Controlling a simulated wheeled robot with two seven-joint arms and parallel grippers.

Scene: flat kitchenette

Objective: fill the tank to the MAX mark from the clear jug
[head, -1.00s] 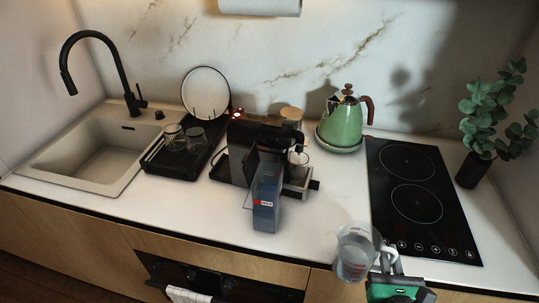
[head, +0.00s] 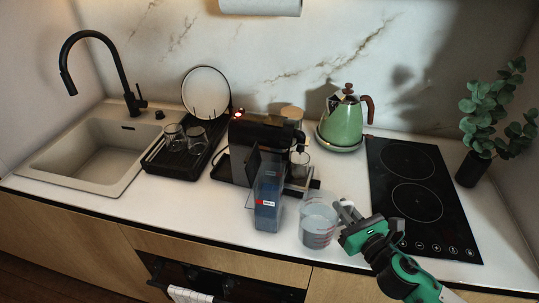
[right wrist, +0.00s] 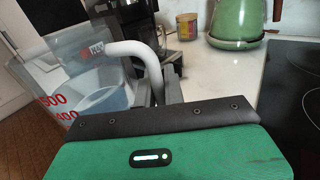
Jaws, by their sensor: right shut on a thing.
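The clear tank (head: 268,205), bluish with a red MAX label, stands in front of the black coffee machine (head: 255,140). Its water level is hard to tell. The clear jug (head: 318,222) is just right of the tank, apart from it in the head view and roughly upright. My right gripper (head: 347,212) is shut on the jug's white handle. In the right wrist view the jug (right wrist: 60,95) shows red scale numbers and pale blue water. The handle (right wrist: 135,50) runs between the fingers (right wrist: 158,85). The tank's red label (right wrist: 90,52) shows beyond the jug. My left gripper is out of view.
A green kettle (head: 342,125) stands at the back, left of the black hob (head: 415,205). A dish rack (head: 180,160) with glasses and a plate is beside the sink (head: 85,155). A plant (head: 490,120) stands far right. The front counter left of the tank is clear.

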